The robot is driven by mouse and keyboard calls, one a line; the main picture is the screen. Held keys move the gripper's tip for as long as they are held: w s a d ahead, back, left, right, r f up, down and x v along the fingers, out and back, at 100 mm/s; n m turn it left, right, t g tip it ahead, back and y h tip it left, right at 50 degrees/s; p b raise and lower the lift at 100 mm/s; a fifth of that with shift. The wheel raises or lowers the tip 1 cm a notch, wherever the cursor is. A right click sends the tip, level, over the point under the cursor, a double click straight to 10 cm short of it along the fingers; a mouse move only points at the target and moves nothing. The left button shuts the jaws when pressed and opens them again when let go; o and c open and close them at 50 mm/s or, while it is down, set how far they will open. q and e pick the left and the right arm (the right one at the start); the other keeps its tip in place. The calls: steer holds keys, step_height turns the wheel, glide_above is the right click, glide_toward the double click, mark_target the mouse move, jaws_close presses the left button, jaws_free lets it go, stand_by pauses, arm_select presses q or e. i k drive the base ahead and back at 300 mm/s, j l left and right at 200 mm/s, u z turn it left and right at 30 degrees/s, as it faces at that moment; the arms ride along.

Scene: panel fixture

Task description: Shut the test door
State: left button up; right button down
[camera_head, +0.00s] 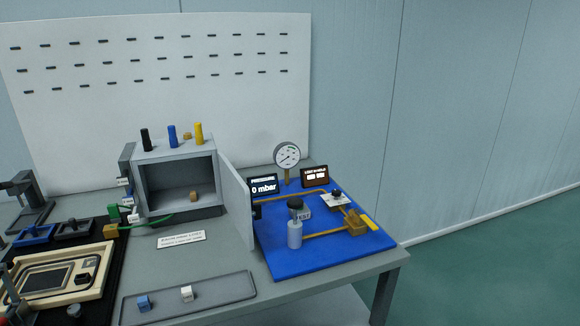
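The test door is a plain light-grey panel (237,212) on the right side of a grey box (176,148). It stands open, swung out toward me, and I see it at a steep angle. The box's front opening is uncovered, and a small brown block (193,196) sits inside on its floor. Neither of my grippers can be made out in the head view.
Black, blue and yellow pegs (172,136) stand on the box. A blue board (320,256) with gauge (287,156), displays and a bottle lies right of the door. A grey tray (226,289) with two small blocks lies in front. Fixtures crowd the left.

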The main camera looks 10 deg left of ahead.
mark_target(237, 194)
steer(key=u, duration=0.8)
steer(key=i+l+u, duration=0.1)
steer(key=u, duration=0.3)
steer(key=l+u, duration=0.35)
steer(key=i+l, duration=0.1)
steer(key=l, duration=0.3)
steer(key=i+l, duration=0.1)
steer(key=l, duration=0.35)
steer(key=i+l, duration=0.15)
steer(key=l, duration=0.25)
